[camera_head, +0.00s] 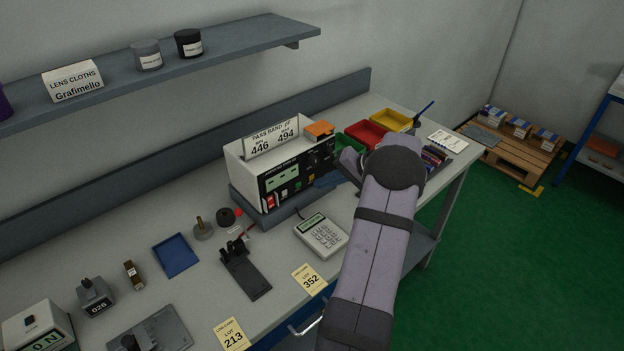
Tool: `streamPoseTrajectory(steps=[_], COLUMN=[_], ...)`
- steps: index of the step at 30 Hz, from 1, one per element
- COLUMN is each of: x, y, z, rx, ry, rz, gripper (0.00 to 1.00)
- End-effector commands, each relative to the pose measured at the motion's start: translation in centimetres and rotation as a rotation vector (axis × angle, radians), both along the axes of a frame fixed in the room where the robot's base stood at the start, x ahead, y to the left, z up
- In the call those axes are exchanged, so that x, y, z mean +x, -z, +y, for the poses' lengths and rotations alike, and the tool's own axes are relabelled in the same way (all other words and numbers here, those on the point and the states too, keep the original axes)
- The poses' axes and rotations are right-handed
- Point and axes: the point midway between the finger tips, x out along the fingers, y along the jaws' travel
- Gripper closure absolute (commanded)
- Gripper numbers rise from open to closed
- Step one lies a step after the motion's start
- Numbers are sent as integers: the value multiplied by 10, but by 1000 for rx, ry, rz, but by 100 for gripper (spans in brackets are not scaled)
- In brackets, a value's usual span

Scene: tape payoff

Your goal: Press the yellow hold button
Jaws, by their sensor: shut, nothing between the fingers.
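My gripper (349,168) is at the right end of the tester's front, partly hidden by my own wrist. It is shut and empty. Whether it touches the panel cannot be told.
Red (366,134) and yellow (393,119) bins stand behind my wrist. A blue tray (176,255) and a black stand (244,272) are to the left. A shelf (220,47) hangs above the bench.

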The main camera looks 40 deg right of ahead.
Motion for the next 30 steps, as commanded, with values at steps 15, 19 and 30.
streamPoseTrajectory(steps=[15,19,30], x=[-15,-27,-50], y=[1,1,0], z=[-1,-1,0], rx=[0,0,-1], ry=[1,3,-1], rz=[0,1,0], gripper=[100,100,100])
